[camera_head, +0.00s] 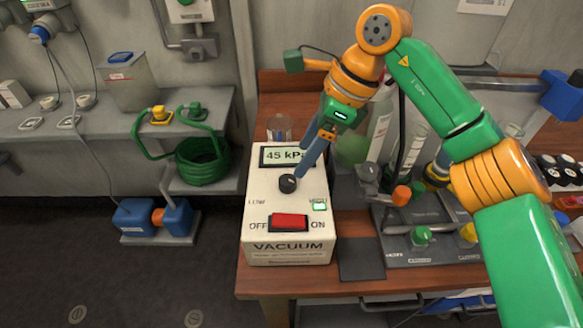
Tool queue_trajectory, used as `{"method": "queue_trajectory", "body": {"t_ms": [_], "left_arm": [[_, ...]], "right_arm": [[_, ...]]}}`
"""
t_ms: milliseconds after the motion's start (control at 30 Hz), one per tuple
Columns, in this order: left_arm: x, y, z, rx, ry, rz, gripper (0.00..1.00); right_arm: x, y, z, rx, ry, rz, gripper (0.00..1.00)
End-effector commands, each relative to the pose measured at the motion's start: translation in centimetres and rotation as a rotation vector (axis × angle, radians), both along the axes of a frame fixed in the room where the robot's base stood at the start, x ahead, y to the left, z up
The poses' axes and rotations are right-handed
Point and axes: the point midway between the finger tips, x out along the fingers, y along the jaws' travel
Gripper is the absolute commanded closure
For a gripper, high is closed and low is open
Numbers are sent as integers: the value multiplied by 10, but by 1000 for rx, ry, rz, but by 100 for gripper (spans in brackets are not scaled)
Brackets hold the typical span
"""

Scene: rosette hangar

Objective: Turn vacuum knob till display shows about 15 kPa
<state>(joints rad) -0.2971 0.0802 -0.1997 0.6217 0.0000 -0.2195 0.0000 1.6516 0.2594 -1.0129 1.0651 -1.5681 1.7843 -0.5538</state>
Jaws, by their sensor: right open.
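The vacuum unit (260,225) is a white box on the wooden bench, labelled VACUUM. Its display (287,156) reads 45 kPa. The black round knob (288,184) sits below the display. A red OFF/ON rocker switch (289,222) is on the front, with a small lit green indicator (320,206) above its right end. My right gripper (301,172) comes down from the upper right with its blue-grey fingers at the knob. It is open; I cannot tell whether the fingers touch the knob. My left gripper is not in view.
A clear glass (279,129) stands behind the unit. To the right are a rack (420,240) with coloured knobs, bottles and a dark mat (360,258).

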Motion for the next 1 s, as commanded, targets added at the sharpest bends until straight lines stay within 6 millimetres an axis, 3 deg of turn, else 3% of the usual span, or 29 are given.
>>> {"method": "queue_trajectory", "body": {"t_ms": [300,600,633,900,1000], "left_arm": [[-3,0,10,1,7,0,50],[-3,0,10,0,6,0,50],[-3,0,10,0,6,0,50],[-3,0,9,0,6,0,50],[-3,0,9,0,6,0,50]], "right_arm": [[2,22,-51,-2,5,3,28],[2,26,-61,0,3,3,28],[2,26,-61,0,3,3,31],[2,26,-60,2,4,4,100],[2,26,-61,2,3,2,100]]}}
